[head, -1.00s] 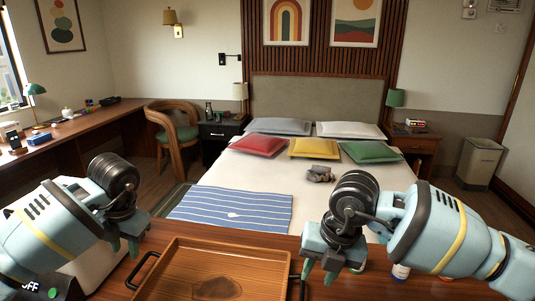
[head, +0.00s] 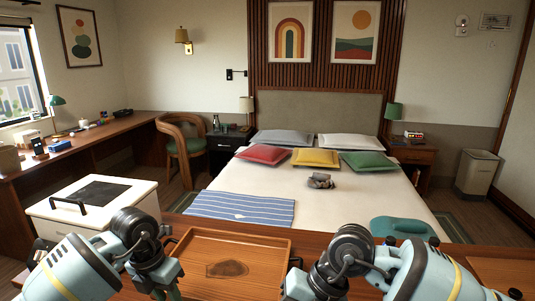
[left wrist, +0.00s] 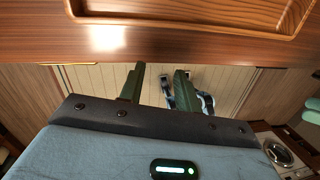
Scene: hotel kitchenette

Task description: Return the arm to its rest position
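My left gripper (head: 160,287) is at the bottom of the head view, over the left end of the wooden tray (head: 280,240) and close to the counter front. In the left wrist view its two dark green fingers (left wrist: 157,86) stand apart with nothing held between them; the counter edge (left wrist: 150,45) lies beyond them. My right gripper (head: 303,287) is at the bottom of the head view by the tray's right end. Its fingertips are cut off by the picture edge, so its opening is unclear.
A teal rounded object (head: 402,228) lies behind my right arm. Beyond the counter is a bed (head: 350,205) with a striped blue cloth (head: 240,207) and several cushions.

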